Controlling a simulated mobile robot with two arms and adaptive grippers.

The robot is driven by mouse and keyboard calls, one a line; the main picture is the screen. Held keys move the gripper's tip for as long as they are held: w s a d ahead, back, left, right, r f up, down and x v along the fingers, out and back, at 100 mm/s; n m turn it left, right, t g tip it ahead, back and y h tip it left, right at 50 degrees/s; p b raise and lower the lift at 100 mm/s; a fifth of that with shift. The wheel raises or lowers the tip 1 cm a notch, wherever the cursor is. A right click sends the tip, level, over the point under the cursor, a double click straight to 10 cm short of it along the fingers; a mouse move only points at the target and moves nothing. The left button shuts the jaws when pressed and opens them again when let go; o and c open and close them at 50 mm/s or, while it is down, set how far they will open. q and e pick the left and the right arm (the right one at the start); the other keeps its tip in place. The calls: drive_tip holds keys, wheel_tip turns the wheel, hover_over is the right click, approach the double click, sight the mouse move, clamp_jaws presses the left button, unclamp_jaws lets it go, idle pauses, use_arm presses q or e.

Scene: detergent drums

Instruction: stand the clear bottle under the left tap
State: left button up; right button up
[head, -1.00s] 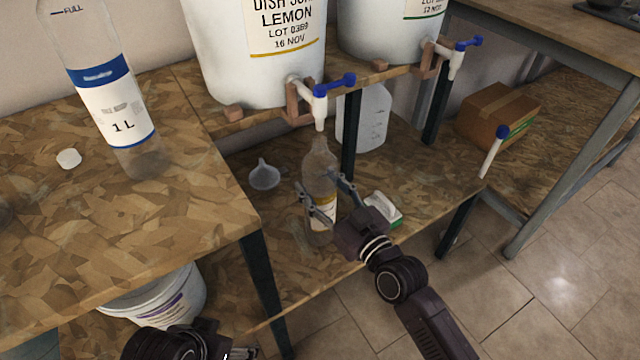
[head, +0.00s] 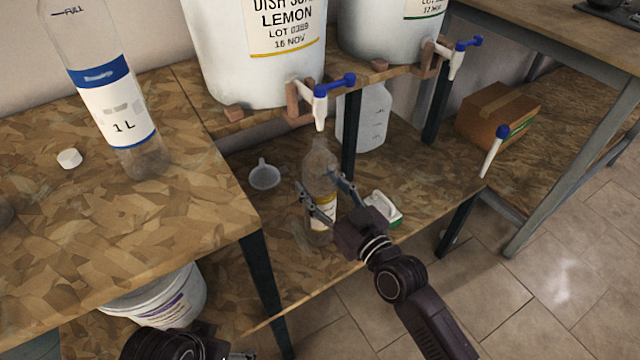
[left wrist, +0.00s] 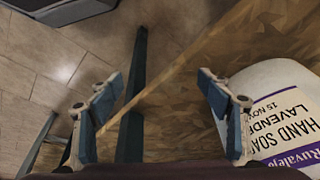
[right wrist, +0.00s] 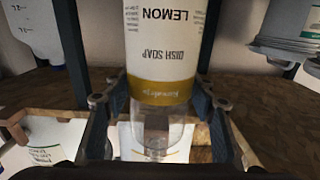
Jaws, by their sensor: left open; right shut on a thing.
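The clear bottle (head: 319,160), with a white and yellow dish soap lemon label, is upright at the lower shelf. Its mouth is just below the spout of the left tap (head: 320,100), a white tap with a blue lever on the lemon drum. I cannot tell whether its base touches the shelf. My right gripper (head: 318,184) is shut around the bottle's body; the bottle also shows between the fingers in the right wrist view (right wrist: 160,92). My left gripper (left wrist: 160,100) is open and empty in the left wrist view, beside a hand soap lavender tub (left wrist: 275,110).
A funnel (head: 264,175) lies left of the bottle. A green and white item (head: 385,210) is right of it, and a jug (head: 365,118) stands behind. A large 1 L bottle (head: 112,100) and a cap (head: 69,159) are on the left table. The second tap (head: 457,60) is to the right.

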use_arm(q)
drive_tip(key=shift+w, duration=0.25)
drive_tip(key=shift+w+d+r, duration=0.1)
drive_tip(key=shift+w, duration=0.15)
drive_tip(key=shift+w+d+r+t, duration=0.1)
drive_tip(key=shift+w+d+t, duration=0.05)
drive_tip(key=shift+w+t, duration=0.3)
drive_tip(key=shift+w, duration=0.15)
drive_tip(key=shift+w+d+r, duration=0.1)
drive_tip(key=shift+w+d, duration=0.05)
drive_tip(key=shift+w, duration=0.1)
drive_tip(key=shift+w+t, duration=0.15)
drive_tip(key=shift+t, duration=0.1)
drive_tip(key=shift+w+d+r+b, duration=0.1)
drive_tip(key=shift+w+b, duration=0.2)
drive_tip(key=shift+w+d+r, duration=0.1)
drive_tip(key=shift+w, duration=0.15)
